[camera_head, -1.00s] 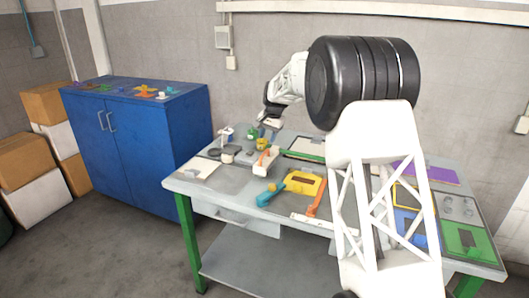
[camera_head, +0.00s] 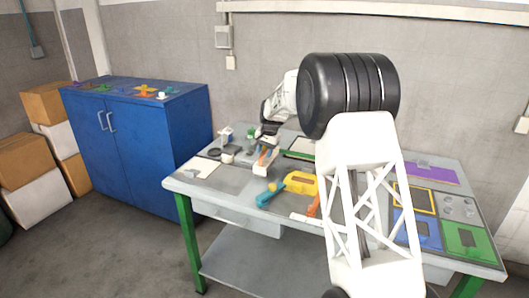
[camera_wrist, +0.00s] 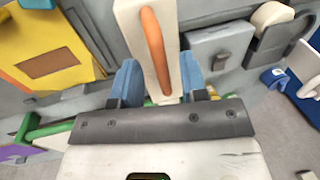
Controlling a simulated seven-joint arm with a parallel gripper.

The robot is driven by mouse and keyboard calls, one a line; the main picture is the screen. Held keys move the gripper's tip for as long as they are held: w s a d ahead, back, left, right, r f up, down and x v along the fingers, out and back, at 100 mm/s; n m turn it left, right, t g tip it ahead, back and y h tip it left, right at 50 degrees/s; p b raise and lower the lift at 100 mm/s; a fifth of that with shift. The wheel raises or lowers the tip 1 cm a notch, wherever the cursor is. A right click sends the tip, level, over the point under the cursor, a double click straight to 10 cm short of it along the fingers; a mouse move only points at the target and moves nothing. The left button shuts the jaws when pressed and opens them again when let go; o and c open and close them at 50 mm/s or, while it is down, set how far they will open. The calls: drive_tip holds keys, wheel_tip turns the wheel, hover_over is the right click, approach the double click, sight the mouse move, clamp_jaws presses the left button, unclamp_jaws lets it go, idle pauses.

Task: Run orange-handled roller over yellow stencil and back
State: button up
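The orange-handled roller (camera_head: 266,156) lies in a pale holder near the middle back of the table. In the wrist view its orange handle (camera_wrist: 153,40) runs lengthwise over the pale holder (camera_wrist: 133,28). My gripper (camera_head: 266,142) is just above it, pointing down. In the wrist view its blue fingers (camera_wrist: 158,82) are apart, one to each side of the holder and handle; contact cannot be told. The yellow stencil (camera_head: 301,181), with a dark window, lies flat to the right of the holder. It also shows at the upper left of the wrist view (camera_wrist: 48,58).
A teal-handled tool (camera_head: 268,196) lies beside the stencil, and an orange piece (camera_head: 313,207) lies near the front edge. Blue (camera_head: 421,233) and green (camera_head: 466,246) panels are at the right. A blue cabinet (camera_head: 150,150) stands left of the table. My arm hides part of the table.

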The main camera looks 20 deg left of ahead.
clamp_jaws()
idle(0.3)
drive_tip(key=d, duration=2.7)
unclamp_jaws()
wheel_tip(320, 180, up, 8)
drive_tip(key=d, duration=0.1)
drive_tip(key=shift+d+f, duration=0.2)
